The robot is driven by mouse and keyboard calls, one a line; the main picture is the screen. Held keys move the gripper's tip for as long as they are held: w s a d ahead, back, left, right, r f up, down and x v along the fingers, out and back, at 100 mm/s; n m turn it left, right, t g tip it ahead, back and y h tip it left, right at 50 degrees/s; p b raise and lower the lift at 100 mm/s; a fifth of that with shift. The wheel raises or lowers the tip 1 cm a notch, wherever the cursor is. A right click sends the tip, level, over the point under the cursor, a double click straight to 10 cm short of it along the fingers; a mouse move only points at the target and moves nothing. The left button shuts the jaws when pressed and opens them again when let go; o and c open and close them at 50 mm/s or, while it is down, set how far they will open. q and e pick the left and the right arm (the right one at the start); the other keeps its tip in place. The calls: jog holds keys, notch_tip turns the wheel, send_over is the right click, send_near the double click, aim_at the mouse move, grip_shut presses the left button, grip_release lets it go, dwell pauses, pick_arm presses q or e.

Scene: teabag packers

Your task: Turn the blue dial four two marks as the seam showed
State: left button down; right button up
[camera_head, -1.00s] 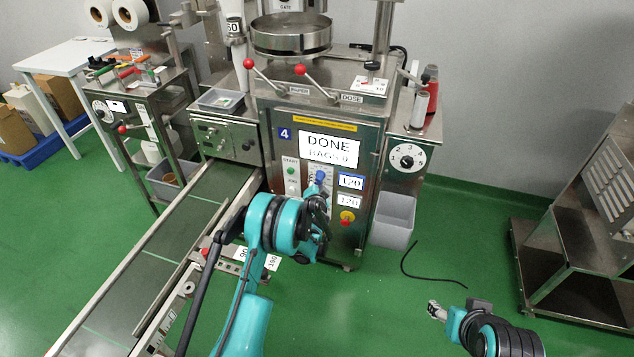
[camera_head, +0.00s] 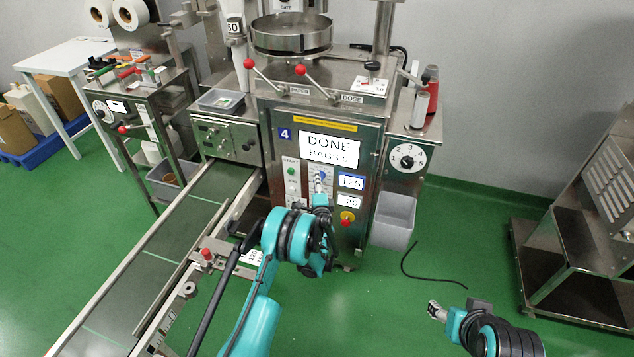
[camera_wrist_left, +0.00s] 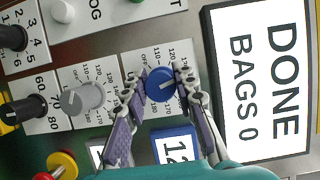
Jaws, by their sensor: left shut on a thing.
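The blue dial (camera_wrist_left: 160,84) sits on a white scale plate with printed numbers in the left wrist view. My left gripper (camera_wrist_left: 158,76) is shut on it, one finger on each side. In the head view my left gripper (camera_head: 319,182) is at the front panel of machine 4 and mostly covers the dial. The blue-framed display (camera_head: 350,181) beside the dial appears to read 125. The white-framed display (camera_head: 348,202) below reads 120. The main screen (camera_head: 329,150) says DONE, BAGS 0. My right gripper (camera_head: 437,311) is away over the floor; its fingers are too small to judge.
A grey dial (camera_wrist_left: 87,98) and a black dial (camera_wrist_left: 27,108) are in line with the blue one. A red button (camera_head: 346,222) on yellow is below the displays. The conveyor (camera_head: 180,230) runs left of my left arm.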

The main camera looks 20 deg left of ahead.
pick_arm(q)
jog(key=shift+m+t, duration=0.5)
jog(key=shift+m, duration=0.8)
jog(key=c, duration=1.2)
grip_release()
